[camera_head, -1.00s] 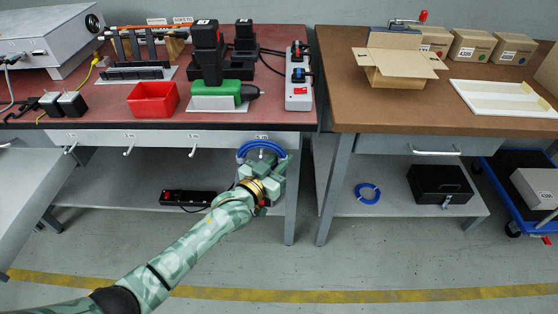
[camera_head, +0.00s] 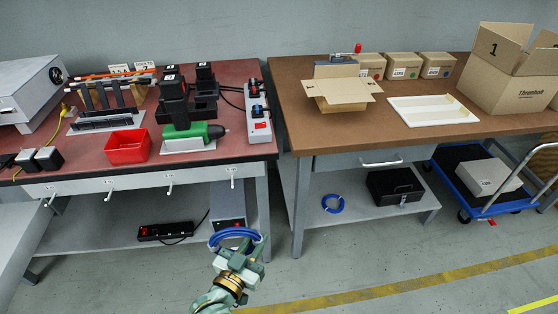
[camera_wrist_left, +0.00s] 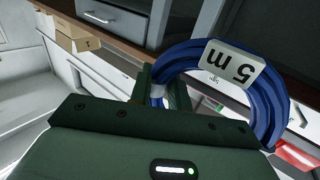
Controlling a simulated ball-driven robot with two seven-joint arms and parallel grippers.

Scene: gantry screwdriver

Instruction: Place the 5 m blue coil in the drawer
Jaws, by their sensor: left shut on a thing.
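My left gripper (camera_head: 240,252) is shut on a blue coil (camera_head: 228,232) and holds it in the air in front of the red-topped bench. In the left wrist view the coil (camera_wrist_left: 268,108) carries a white label reading "5 m", upside down. The fingers (camera_wrist_left: 160,95) grip one side of the ring. The drawer (camera_head: 345,163) under the brown-topped bench is shut, with a bar handle (camera_head: 381,162) on its front. My right gripper is not in view.
A second blue coil (camera_head: 333,203) and a black box (camera_head: 393,187) lie on the lower shelf under the brown bench. Hooks (camera_head: 233,176) line the red bench's front edge. A blue trolley (camera_head: 478,201) stands at right. The floor before the brown bench is clear.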

